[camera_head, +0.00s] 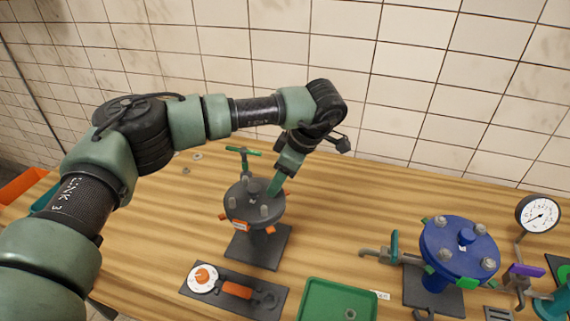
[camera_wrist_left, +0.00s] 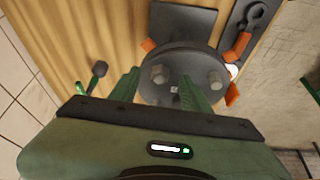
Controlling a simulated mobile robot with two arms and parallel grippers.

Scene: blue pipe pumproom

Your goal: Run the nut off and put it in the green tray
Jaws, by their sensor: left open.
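A dark grey round flange (camera_head: 245,218) stands on a square base, with orange tabs around its rim and nuts on top. My left gripper (camera_head: 274,188) is over its back right part, fingers pointing down. In the left wrist view my left gripper (camera_wrist_left: 160,92) is open, its green fingers apart, with a nut (camera_wrist_left: 159,75) showing between them beyond the tips. I cannot tell whether they touch it. Another nut (camera_wrist_left: 215,80) sits to its right. The green tray (camera_head: 310,292) is at the front centre, with one small nut (camera_head: 350,314) in it. My right gripper is not in view.
A blue flange (camera_head: 462,250) with nuts stands at right, beside a pressure gauge (camera_head: 538,213). A dark tool board (camera_head: 212,293) with a white dial and orange handle lies in front. A green T-handle (camera_head: 243,151) stands behind. Small washers lie at back left. The tiled wall is behind.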

